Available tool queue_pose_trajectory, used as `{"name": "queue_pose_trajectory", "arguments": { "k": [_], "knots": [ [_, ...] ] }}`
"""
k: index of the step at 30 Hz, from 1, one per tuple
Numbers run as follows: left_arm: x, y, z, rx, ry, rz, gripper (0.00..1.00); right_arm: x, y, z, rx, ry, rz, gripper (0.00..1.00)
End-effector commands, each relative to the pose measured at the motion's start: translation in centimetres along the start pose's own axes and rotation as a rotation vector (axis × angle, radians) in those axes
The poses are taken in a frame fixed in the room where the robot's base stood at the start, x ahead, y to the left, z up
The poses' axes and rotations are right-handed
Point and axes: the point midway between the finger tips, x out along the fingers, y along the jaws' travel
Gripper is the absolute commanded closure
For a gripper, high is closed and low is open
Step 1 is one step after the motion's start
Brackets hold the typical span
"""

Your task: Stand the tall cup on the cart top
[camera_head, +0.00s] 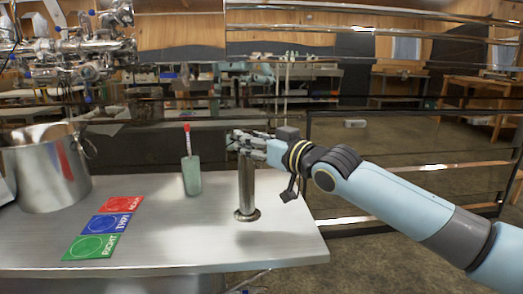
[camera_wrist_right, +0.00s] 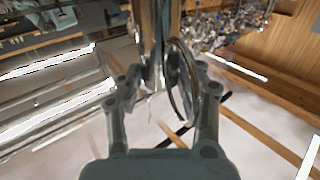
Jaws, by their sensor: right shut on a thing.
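The tall cup (camera_head: 247,188) is a slim, shiny metal cylinder with a wider foot, upright over the right part of the cart top (camera_head: 160,245). I cannot tell whether its foot touches the surface. My right gripper (camera_head: 243,144) reaches in from the right and is shut on the cup's upper end, hiding part of it. In the right wrist view the fingers (camera_wrist_right: 158,88) are on either side of the shiny metal cup (camera_wrist_right: 155,40). My left gripper is not in view.
A large steel pot (camera_head: 45,170) stands at the left of the cart top. A green bottle with a red tip (camera_head: 191,175) stands left of the cup. Red (camera_head: 122,204), blue (camera_head: 108,222) and green (camera_head: 90,247) mats lie at front left. Metal rails (camera_head: 400,165) run behind.

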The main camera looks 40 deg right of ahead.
Motion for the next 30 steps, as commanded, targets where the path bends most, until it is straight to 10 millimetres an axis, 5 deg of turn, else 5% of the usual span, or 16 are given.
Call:
{"name": "queue_pose_trajectory", "arguments": {
  "k": [7, 15, 28, 29, 30],
  "knots": [
    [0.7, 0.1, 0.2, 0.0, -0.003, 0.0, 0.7, 0.4, -0.2, 0.7, -0.002, 0.003, -0.002, 1.0],
    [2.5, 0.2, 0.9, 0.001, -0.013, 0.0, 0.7, 0.4, -0.2, 4.0, -0.001, 0.002, -0.002, 1.0],
    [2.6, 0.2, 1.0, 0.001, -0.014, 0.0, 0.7, 0.4, -0.2, 4.3, -0.001, 0.004, -0.002, 1.0],
    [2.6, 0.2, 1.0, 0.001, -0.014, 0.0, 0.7, 0.4, -0.2, 4.5, -0.001, 0.0, -0.001, 0.62],
    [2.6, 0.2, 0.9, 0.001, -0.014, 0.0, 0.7, 0.3, -0.2, 4.4, -0.001, 0.0, -0.001, 0.57]
  ]
}}
